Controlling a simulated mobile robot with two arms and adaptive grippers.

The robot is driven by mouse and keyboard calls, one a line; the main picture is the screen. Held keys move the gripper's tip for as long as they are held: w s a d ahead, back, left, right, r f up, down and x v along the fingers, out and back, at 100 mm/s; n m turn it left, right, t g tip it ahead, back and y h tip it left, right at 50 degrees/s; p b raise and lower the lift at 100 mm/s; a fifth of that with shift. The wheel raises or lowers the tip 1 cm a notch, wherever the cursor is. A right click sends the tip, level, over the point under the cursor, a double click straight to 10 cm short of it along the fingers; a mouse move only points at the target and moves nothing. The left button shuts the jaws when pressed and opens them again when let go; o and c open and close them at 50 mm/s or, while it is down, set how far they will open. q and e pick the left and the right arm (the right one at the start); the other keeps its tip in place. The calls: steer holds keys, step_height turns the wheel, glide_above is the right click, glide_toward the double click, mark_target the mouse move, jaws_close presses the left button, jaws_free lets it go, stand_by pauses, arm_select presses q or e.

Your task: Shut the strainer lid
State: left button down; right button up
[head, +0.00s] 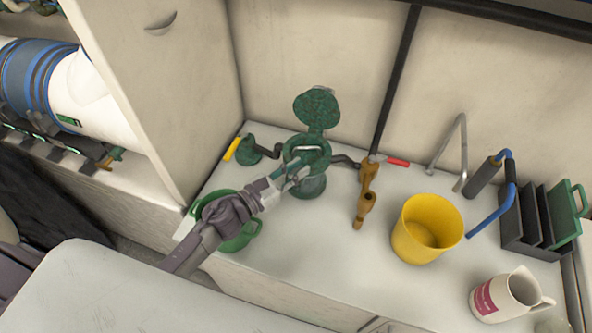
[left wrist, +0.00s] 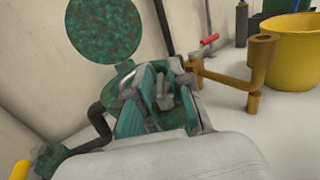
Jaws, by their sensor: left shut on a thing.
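The green strainer (head: 311,187) stands upright on the white counter, with pipes on both sides. Its round, mottled green lid (head: 316,107) stands open, raised at the back of the mouth. The lid also shows at the upper left of the left wrist view (left wrist: 103,30), above the strainer body (left wrist: 128,118). My left gripper (head: 298,168) is at the front of the strainer's mouth, below the lid and apart from it. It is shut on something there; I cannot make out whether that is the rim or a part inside. My right gripper is not in view.
A yellow handle (head: 232,149) lies left of the strainer, a red handle (head: 398,162) right. A brown fitting (head: 366,195), yellow bucket (head: 408,240), white jug (head: 505,296) and dark rack (head: 525,240) stand to the right. A green container (head: 243,240) is partly behind my left arm.

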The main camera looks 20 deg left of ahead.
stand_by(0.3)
arm_select(q)
steer(key=c, duration=1)
jaws_free()
steer(key=v, duration=1.2)
steer(key=shift+a, duration=0.15)
